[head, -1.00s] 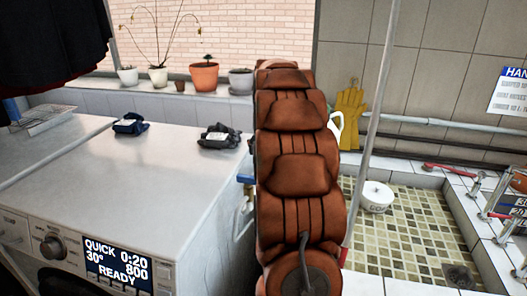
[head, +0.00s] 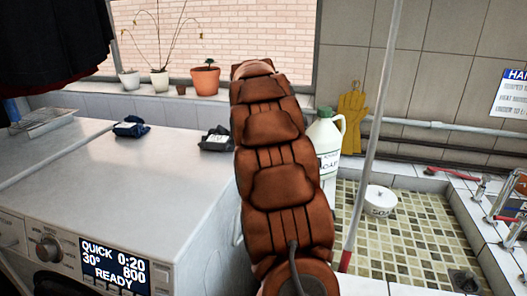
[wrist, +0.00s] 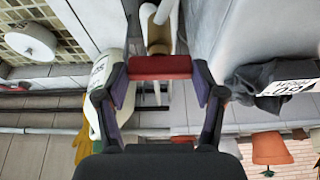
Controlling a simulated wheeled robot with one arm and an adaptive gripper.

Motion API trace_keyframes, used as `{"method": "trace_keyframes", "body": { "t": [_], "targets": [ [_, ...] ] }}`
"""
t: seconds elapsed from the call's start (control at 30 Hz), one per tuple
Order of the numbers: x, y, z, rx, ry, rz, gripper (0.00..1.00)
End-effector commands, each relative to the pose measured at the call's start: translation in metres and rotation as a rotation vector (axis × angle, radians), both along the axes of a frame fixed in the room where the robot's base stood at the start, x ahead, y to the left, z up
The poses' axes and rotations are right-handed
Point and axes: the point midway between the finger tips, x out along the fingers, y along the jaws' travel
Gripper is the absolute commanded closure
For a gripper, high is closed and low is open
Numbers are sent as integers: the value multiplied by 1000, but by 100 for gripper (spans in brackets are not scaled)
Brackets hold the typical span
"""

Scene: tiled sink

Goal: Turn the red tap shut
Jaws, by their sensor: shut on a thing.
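In the wrist view a red tap handle (wrist: 160,67) spans the gap between the fingertips of my gripper (wrist: 160,80). Both fingers press on its ends, so the gripper is shut on it. A brass-coloured tap body (wrist: 158,34) shows just beyond the handle, with white pipe or hose beside it. The handle lies straight across the picture. In the head view my brown padded arm hides the gripper and this tap.
A white soap jug (head: 326,146) stands close beside the gripper. The washing machine (head: 130,190) is left, with dark bundles (head: 216,139) on top. The tiled sink (head: 410,240) holds a white bowl (head: 380,199). A pole (head: 372,130) rises right of my arm.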

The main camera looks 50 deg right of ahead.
Motion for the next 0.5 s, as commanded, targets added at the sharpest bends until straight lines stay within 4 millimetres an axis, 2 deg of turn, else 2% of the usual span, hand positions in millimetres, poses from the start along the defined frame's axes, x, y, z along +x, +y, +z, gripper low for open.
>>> {"method": "trace_keyframes", "body": {
  "t": [0.27, 0.3, 0.5],
  "targets": [
    [-1, -2, 1, -3, -1, -4, 66],
    [-1, -2, 1, -3, -1, -4, 29],
    [0, -1, 1, -2, 0, -1, 9]
  ]
}}
